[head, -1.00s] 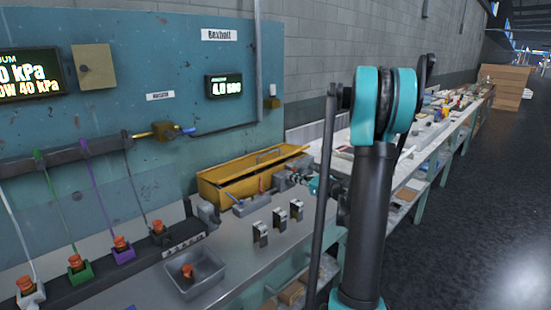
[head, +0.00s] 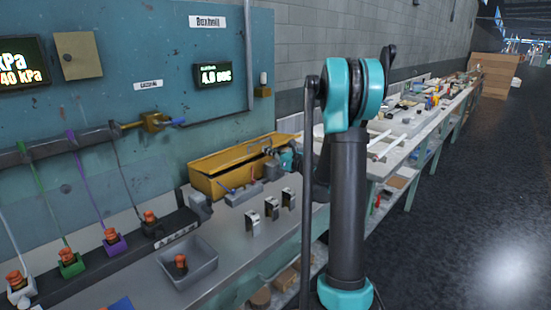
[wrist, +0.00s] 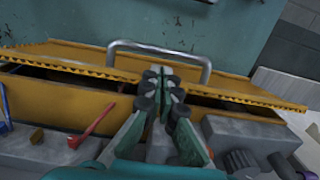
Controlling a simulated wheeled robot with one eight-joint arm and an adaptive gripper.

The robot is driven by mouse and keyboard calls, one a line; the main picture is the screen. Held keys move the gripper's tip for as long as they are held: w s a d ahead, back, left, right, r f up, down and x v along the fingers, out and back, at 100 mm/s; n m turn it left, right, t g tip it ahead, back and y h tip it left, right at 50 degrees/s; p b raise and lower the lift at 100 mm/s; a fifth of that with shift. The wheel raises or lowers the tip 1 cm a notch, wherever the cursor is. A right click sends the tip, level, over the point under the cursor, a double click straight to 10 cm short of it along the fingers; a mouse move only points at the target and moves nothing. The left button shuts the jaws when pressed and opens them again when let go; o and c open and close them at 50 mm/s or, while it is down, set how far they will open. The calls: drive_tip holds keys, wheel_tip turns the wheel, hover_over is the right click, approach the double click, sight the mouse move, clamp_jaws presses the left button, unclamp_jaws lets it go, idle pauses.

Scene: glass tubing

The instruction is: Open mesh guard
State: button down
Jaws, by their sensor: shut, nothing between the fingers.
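The yellow mesh guard (head: 235,153) is the cover of a long yellow box (head: 207,186) against the blue panel. In the wrist view the guard (wrist: 75,58) has a toothed front edge and a grey bar handle (wrist: 160,47). A dark gap shows between this edge and the box front (wrist: 60,105). In the head view my gripper (head: 268,152) is small, at the right part of the box.
A grey fixture (head: 243,192) and several small metal brackets (head: 271,208) stand in front of the box. A grey tray (head: 187,262) holds an orange-topped part. Orange-capped holders line the left. A red tool (wrist: 92,125) leans at the box front in the wrist view.

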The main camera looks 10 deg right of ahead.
drive_tip(key=shift+w+a+r, duration=0.3)
drive_tip(key=shift+w+r, duration=0.15)
drive_tip(key=shift+r, duration=0.1)
drive_tip(key=shift+w+a+r+g+h, duration=0.15)
drive_tip(key=shift+r+g+h, duration=0.2)
drive_tip(key=shift+r, duration=0.4)
drive_tip(key=shift+w+a+r+g+h, duration=0.75)
drive_tip(key=shift+w+a+r+g, duration=0.35)
drive_tip(key=shift+w+a+r, duration=0.95)
drive_tip(key=shift+w+a+r+g+h, duration=0.75)
drive_tip(key=shift+w+a+r+g, duration=0.5)
drive_tip(key=shift+w+r, duration=1.4)
drive_tip(key=shift+w+a+r+g+h, duration=0.85)
drive_tip(key=shift+w+a+r, duration=1.15)
drive_tip(key=shift+w, duration=0.65)
